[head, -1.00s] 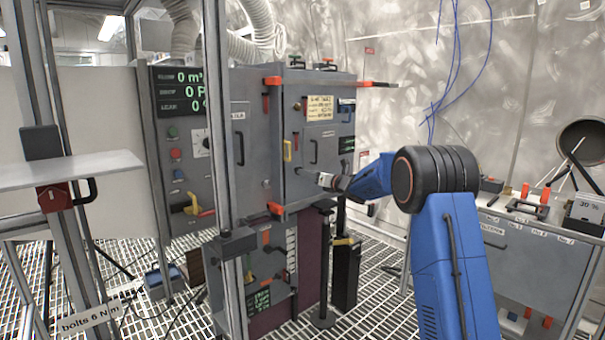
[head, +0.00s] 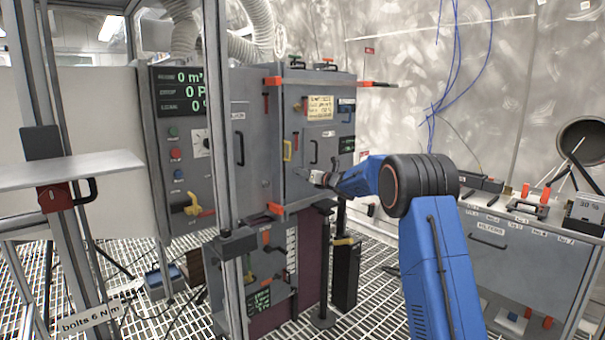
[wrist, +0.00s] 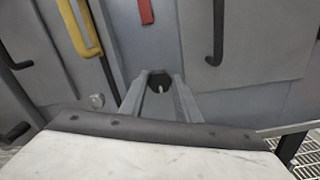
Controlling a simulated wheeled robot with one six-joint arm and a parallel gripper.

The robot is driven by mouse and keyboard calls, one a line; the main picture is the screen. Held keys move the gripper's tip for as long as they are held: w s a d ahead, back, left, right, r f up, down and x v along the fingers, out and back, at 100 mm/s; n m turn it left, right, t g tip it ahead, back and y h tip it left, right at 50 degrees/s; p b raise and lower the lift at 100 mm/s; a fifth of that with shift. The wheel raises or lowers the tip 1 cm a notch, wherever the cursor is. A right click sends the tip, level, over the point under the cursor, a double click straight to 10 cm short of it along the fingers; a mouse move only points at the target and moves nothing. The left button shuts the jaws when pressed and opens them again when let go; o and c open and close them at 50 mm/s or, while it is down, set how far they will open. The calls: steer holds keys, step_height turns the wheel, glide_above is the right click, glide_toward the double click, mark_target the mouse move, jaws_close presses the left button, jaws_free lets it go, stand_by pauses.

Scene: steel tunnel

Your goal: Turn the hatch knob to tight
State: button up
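My gripper (wrist: 160,88) points at the grey hatch front in the wrist view. Its two grey fingers are apart. A small dark knob (wrist: 160,80) with a pale mark shows between the fingertips. I cannot make out whether the fingers touch it. In the head view my gripper (head: 308,175) is at the lower left part of the hatch door (head: 323,180), below a yellow handle (head: 287,150). The knob is too small to make out there.
In the wrist view, the yellow handle (wrist: 80,28) is up left, a black handle (wrist: 217,35) up right, and a round metal fitting (wrist: 97,100) to the left. An orange-and-black lever (head: 377,84) juts from the cabinet top. A bench (head: 530,250) stands at right.

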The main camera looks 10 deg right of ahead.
steer(key=shift+m, duration=0.4)
steer(key=shift+f+m, duration=0.2)
steer(key=shift+m, duration=8.55)
steer(key=shift+f+m, duration=0.2)
steer(key=shift+m, duration=8.55)
